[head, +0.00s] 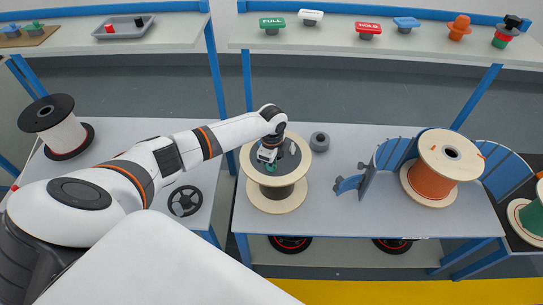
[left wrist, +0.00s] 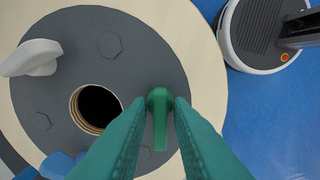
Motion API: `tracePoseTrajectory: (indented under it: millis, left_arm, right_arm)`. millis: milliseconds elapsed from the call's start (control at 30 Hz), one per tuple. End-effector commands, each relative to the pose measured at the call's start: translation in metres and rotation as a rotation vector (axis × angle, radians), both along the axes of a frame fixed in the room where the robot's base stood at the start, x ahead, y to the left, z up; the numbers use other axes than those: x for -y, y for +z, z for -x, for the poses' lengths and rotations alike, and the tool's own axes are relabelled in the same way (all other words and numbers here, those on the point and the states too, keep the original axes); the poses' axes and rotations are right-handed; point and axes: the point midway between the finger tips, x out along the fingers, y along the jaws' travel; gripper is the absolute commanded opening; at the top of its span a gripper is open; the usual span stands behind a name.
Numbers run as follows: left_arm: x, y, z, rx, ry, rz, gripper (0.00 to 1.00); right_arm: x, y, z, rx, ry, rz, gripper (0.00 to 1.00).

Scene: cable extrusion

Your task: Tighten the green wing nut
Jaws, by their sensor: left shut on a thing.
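The green wing nut (left wrist: 159,110) is in the left wrist view, upright between my left gripper's fingertips. My left gripper (left wrist: 160,105) has green fingers and is shut on the wing nut. In the head view my left gripper (head: 271,165) points down over the wooden spool (head: 268,202), which stands on the table. The spool's grey top plate (left wrist: 130,60) carries a white wing nut (left wrist: 30,58) at the left and has a round centre hole (left wrist: 97,108). The wing nut's base is mostly hidden by the fingers. My right gripper is not in view.
A grey ring-shaped part (head: 319,141) lies right of the spool. A blue curved stand (head: 394,154) and an orange cable spool (head: 431,185) are farther right. A black wheel (head: 185,201) lies on the left table. The table front right of the spool is clear.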

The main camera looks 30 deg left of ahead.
Motion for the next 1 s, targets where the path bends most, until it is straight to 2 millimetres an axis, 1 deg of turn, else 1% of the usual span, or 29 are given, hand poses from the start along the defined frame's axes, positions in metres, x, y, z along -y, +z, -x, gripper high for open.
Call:
tracePoseTrajectory:
  millis: [133,333,900,933,967,1000]
  left_arm:
    - [0.0,0.0004,-0.0003,0.001,-0.081,-0.002,0.0]
    - [0.0001,0.0003,-0.0003,0.0,-0.147,-0.003,0.0]
    - [0.0007,0.0003,-0.0003,0.001,-0.175,-0.003,0.0]
    - [0.0007,0.0003,-0.0003,0.001,-0.175,-0.003,0.24]
    - [0.0007,0.0003,-0.0003,0.001,-0.174,-0.003,0.29]
    - [0.0007,0.0003,-0.0003,0.001,-0.174,-0.003,0.31]
  right_arm:
    - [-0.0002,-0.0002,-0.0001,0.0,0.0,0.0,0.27]
    - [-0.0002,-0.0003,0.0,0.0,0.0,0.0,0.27]
    - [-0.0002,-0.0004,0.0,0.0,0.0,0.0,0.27]
    - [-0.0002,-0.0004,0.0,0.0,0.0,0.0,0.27]
    - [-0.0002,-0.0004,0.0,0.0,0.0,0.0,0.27]
    - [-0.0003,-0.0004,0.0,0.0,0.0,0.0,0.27]
